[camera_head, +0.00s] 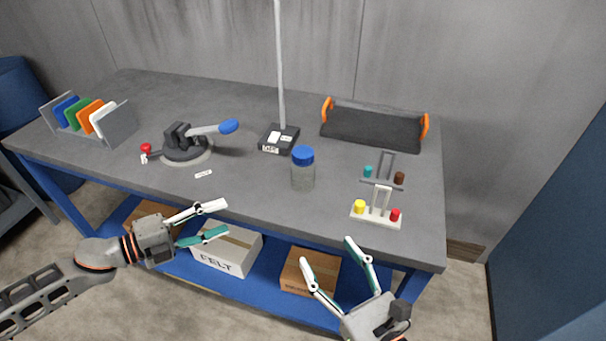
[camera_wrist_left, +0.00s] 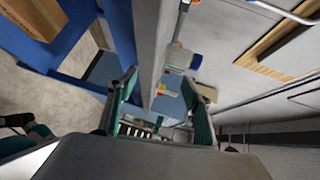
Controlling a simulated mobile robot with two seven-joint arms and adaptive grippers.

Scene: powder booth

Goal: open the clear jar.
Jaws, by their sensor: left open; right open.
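The clear jar (camera_head: 303,177) stands upright on the grey workbench (camera_head: 245,183), near the middle of its front part. Its blue lid (camera_head: 303,155) is on top. My left gripper (camera_head: 223,218) is open and empty in front of the bench's front edge, to the left of the jar and apart from it. My right gripper (camera_head: 327,248) is open and empty, also in front of the bench edge, nearer to me than the jar and a little to its right. In the left wrist view the open fingers (camera_wrist_left: 158,103) show with nothing between them.
A black base with a pole (camera_head: 279,138) stands behind the jar. Small racks with coloured caps (camera_head: 377,214) stand to its right, a dark tray with orange handles (camera_head: 373,126) behind. A clamp with a blue handle (camera_head: 187,150) is left. Boxes (camera_head: 228,248) sit on the lower shelf.

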